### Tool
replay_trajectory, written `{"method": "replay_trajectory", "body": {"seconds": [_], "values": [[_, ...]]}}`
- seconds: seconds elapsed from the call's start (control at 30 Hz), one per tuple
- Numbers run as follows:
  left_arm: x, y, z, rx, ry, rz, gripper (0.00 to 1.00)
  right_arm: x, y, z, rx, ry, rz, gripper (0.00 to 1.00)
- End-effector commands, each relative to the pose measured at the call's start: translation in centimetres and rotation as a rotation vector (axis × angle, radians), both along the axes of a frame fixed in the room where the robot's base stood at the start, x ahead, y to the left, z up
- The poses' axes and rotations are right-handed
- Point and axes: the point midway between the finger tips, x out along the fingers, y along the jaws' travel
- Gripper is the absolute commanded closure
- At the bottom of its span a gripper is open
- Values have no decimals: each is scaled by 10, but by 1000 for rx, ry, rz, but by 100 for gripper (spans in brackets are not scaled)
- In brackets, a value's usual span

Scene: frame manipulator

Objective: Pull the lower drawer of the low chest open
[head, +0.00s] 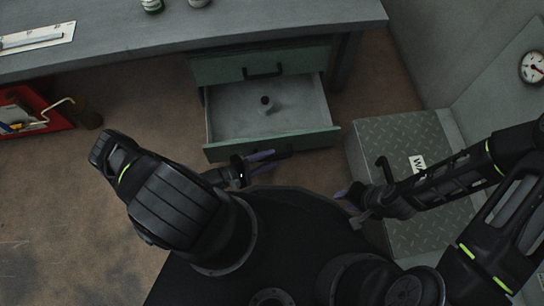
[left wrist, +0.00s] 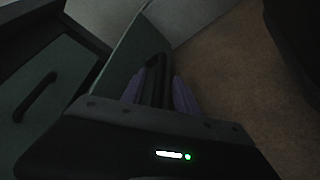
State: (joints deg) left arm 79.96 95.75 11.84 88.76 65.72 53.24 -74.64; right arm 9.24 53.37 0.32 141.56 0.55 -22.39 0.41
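The low chest (head: 197,70) stands under the desk with its green upper drawer (head: 300,62) shut. Its lower drawer (head: 222,121) is pulled well out, showing a grey inside. My left gripper (head: 265,160) is at the front of the lower drawer. In the left wrist view, the purple fingers of my left gripper (left wrist: 158,92) lie on both sides of the dark drawer handle (left wrist: 155,62) and look closed on it. My right gripper (head: 348,202) is apart from the chest, to the right of the drawer; its finger gap is unclear.
A small dark cylindrical object (head: 266,103) stands inside the lower drawer. A grey tread-plate box (head: 400,128) is close on the drawer's right. A red tray (head: 38,108) with tools lies at left. The desk (head: 240,22) overhangs the chest. Brown floor is free left of the drawer.

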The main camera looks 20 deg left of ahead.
Motion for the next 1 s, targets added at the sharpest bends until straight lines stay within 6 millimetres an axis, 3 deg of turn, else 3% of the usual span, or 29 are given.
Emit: {"method": "replay_trajectory", "body": {"seconds": [0.2,0.4,1.0], "values": [[-29,23,10,2,2,1,64,-2,0,13,1,4,3,64],[-44,35,13,1,0,-1,64,-2,0,16,1,7,4,64],[-45,36,13,0,1,-1,64,-3,0,16,1,7,4,64]]}}
